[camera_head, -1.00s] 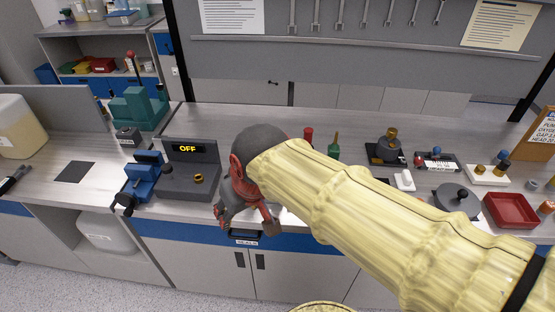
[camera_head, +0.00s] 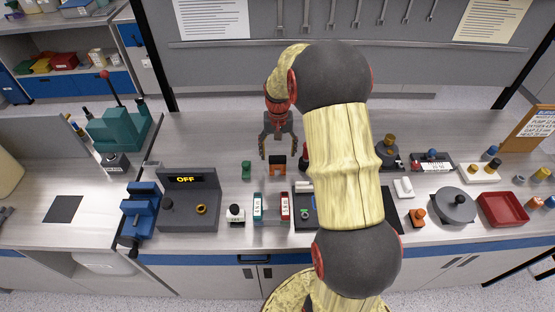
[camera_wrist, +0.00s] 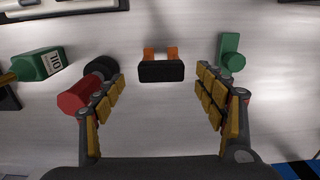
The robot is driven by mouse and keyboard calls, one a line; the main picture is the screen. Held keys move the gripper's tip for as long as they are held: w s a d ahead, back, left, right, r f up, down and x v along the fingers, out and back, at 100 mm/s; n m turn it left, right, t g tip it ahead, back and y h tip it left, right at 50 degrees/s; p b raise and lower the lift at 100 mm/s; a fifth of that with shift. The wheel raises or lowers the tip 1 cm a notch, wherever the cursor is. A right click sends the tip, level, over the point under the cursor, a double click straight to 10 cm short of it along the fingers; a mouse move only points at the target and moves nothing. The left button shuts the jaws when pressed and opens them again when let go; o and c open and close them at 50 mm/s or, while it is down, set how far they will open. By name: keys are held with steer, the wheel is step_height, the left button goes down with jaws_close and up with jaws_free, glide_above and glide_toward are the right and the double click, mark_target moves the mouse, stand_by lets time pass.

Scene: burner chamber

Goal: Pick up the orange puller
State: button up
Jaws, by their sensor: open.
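A small orange-and-black piece (camera_head: 278,163), which looks like the orange puller, sits on the bench top just below my gripper (camera_head: 277,149). In the wrist view it shows as a black block with two orange prongs (camera_wrist: 161,70), ahead of and between my fingers. My gripper (camera_wrist: 160,85) is open and empty, its fingers spread wide and apart from the piece. Another orange piece with a dark part (camera_head: 417,216) lies farther right on the bench; I cannot tell what it is.
A red-and-black cylinder (camera_wrist: 80,97) lies close by my left finger in the wrist view. A green labelled bottle (camera_wrist: 40,65) and a small green part (camera_wrist: 231,54) are nearby. The OFF box (camera_head: 190,208) and blue vise (camera_head: 140,212) stand left.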

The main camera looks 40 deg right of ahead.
mark_target(277, 170)
steer(key=shift+d+f, duration=0.2)
steer(key=shift+f, duration=1.15)
steer(key=f, duration=0.2)
steer(key=f+b, duration=0.1)
steer(key=f, duration=0.2)
steer(key=shift+w+a+f, duration=0.1)
steer(key=shift+w+f, duration=0.25)
steer(key=shift+c, duration=1.2)
steer(key=shift+r, duration=0.1)
jaws_close()
